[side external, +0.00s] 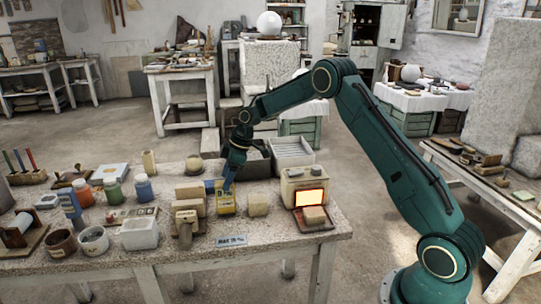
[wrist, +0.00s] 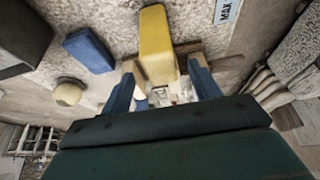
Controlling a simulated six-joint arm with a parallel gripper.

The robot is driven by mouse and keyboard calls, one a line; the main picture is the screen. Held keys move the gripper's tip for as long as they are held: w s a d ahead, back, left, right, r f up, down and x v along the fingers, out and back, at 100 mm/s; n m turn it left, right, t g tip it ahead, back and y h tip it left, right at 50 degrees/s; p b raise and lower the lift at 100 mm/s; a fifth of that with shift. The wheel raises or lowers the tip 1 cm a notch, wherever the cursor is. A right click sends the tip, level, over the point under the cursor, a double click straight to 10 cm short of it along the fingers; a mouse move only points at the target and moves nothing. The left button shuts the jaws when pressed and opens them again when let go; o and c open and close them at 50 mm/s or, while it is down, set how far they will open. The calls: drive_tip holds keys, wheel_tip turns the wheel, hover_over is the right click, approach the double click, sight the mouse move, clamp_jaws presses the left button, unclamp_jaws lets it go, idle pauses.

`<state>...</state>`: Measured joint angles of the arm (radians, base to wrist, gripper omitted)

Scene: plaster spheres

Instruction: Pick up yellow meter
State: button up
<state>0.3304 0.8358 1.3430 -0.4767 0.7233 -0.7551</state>
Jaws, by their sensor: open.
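The yellow meter (side external: 227,205) stands on the speckled worktable (side external: 290,240), among several small items. In the wrist view the yellow meter (wrist: 156,42) shows as an upright yellow block just ahead of the fingers. My gripper (side external: 229,183) is directly over the meter, pointing down, with its tips at or very near the meter's top. In the wrist view my gripper (wrist: 163,82) is open, with one blue finger on each side of the meter's near end. I cannot tell whether the fingers touch it.
Beige blocks (side external: 258,205) stand close on both sides of the meter. A device with a glowing orange screen (side external: 310,198) is to the right. A "MAX" label (side external: 231,240) lies in front. A blue block (wrist: 89,50) is left of the meter in the wrist view.

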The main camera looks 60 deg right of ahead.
drive_tip(key=shift+x, duration=2.55)
drive_tip(key=c, duration=1.3)
drive_tip(key=shift+r, duration=0.1)
wheel_tip(320, 180, up, 20)
drive_tip(key=shift+f, duration=0.1)
